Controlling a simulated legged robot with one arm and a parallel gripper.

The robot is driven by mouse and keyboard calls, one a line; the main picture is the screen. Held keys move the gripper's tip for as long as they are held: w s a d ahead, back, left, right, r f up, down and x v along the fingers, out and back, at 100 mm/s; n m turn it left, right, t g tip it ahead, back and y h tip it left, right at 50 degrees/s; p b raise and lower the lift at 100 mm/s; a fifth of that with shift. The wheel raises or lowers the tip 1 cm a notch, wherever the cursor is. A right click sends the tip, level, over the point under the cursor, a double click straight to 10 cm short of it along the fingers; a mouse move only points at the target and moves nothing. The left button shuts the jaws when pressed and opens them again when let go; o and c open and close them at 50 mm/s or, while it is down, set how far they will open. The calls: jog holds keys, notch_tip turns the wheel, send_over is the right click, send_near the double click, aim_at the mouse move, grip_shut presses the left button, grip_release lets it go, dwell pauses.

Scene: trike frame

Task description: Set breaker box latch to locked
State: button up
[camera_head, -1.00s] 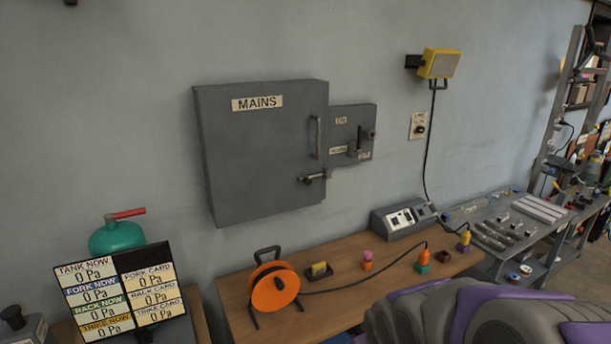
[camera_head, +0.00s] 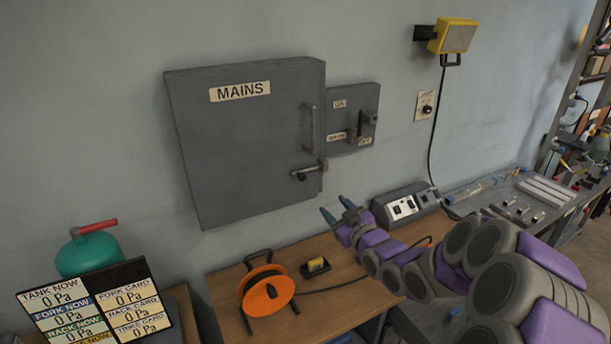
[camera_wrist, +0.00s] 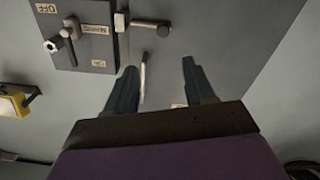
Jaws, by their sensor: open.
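The grey breaker box (camera_head: 235,150) labelled MAINS hangs on the wall with its door closed. Its latch (camera_head: 309,171) is a dark-tipped lever near the lower right door edge, lying roughly horizontal and pointing left. A vertical door handle (camera_head: 312,128) is above it. My gripper (camera_head: 338,209) is open and empty, below and right of the latch, apart from the box. In the wrist view, which looks upside down, my gripper (camera_wrist: 156,78) is open toward the door. The latch (camera_wrist: 150,26) shows beyond the fingers, and the door handle (camera_wrist: 143,75) appears between them.
A small switch box (camera_head: 352,118) with a lever adjoins the breaker box on the right. A yellow lamp (camera_head: 453,36) hangs at upper right.

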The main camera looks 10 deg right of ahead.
aim_at(303, 178)
jog(key=x, duration=1.7)
jog(key=shift+a+f+b, duration=0.1)
jog(key=shift+a+b, duration=0.25)
jog(key=shift+b, duration=0.05)
grip_shut()
